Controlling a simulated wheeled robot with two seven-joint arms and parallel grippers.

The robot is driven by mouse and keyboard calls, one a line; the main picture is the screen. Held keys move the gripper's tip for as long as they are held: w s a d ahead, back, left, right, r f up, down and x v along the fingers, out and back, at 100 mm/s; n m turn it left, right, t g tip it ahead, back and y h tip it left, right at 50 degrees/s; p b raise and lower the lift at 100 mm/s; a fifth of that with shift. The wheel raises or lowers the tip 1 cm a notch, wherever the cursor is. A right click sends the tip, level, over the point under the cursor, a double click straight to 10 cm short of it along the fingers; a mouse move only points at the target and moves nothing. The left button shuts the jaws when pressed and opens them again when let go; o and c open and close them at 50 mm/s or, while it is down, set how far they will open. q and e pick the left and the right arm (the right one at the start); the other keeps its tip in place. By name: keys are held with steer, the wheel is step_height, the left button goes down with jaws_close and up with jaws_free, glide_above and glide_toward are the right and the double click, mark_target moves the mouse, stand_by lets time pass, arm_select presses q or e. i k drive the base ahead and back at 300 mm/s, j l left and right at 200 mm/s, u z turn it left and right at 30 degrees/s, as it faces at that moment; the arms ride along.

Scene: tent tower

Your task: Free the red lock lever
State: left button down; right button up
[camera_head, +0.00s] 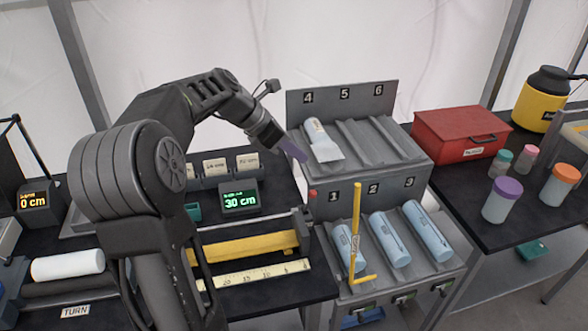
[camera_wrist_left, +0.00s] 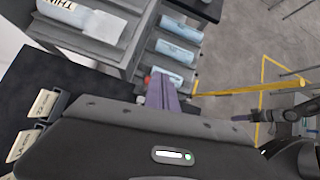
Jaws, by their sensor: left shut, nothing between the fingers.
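A small red piece (camera_head: 313,194), which looks like the red lock lever, sits at the left edge of the rack beside the number 1. Red also shows in the left wrist view (camera_wrist_left: 147,80), just left of my fingertips and partly hidden by them. A yellow L-shaped bar (camera_head: 356,225) stands upright in front of lane 1; it also shows in the left wrist view (camera_wrist_left: 250,90). My left gripper (camera_head: 294,150) is shut and empty, with purple fingers pointing down to the right, above and left of the red piece. What seems to be my right gripper (camera_wrist_left: 245,117) is small in the left wrist view.
The rack (camera_head: 370,170) has numbered lanes; blue rolls (camera_head: 390,240) lie in the lower ones and one roll (camera_head: 318,135) in lane 4. A yellow bar and ruler (camera_head: 255,275) lie left. A red box (camera_head: 460,135) and jars (camera_head: 502,200) stand right.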

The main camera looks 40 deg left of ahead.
mark_target(314, 193)
steer(key=k, duration=1)
